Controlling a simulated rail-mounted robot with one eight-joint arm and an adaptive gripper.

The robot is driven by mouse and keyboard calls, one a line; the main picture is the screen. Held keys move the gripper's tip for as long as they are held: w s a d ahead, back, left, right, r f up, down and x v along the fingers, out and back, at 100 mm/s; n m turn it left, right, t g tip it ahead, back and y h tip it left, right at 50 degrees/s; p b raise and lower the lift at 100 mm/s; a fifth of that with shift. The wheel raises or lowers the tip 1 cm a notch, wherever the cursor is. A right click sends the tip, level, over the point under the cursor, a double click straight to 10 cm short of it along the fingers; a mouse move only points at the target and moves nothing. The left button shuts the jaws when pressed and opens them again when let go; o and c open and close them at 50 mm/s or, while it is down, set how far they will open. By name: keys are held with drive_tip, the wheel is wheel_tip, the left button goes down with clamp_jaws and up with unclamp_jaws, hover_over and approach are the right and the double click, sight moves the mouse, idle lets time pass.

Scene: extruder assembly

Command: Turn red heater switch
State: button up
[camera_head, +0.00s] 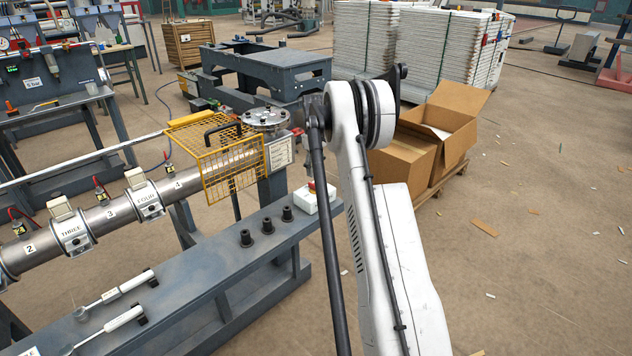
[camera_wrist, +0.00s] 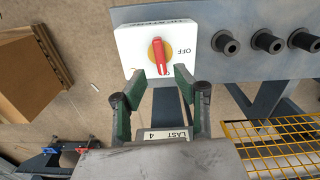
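The red heater switch (camera_wrist: 158,56) is a red handle on a round yellow plate, set on a white box (camera_wrist: 129,42). The handle stands nearly upright in the wrist view, slightly tilted, with the word OFF to its right. In the head view the white switch box (camera_head: 309,201) sits at the end of the grey bench, beside my arm. My gripper (camera_wrist: 160,80) is open in the wrist view. Its two green-padded fingertips are apart at the lower edge of the box, just below the handle in the picture, with nothing between them. I cannot make out the gripper in the head view.
Several black round posts (camera_head: 267,226) stand on the bench (camera_head: 206,267) near the box. A yellow mesh guard (camera_head: 222,158) is behind it to the left. Cardboard boxes (camera_head: 452,128) stand behind my arm. The floor to the right is mostly free.

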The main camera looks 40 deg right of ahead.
sight(315, 184)
drive_tip(key=shift+f+b, duration=0.9)
drive_tip(key=shift+f, duration=1.95)
drive_tip(key=shift+f, duration=0.1)
clamp_jaws()
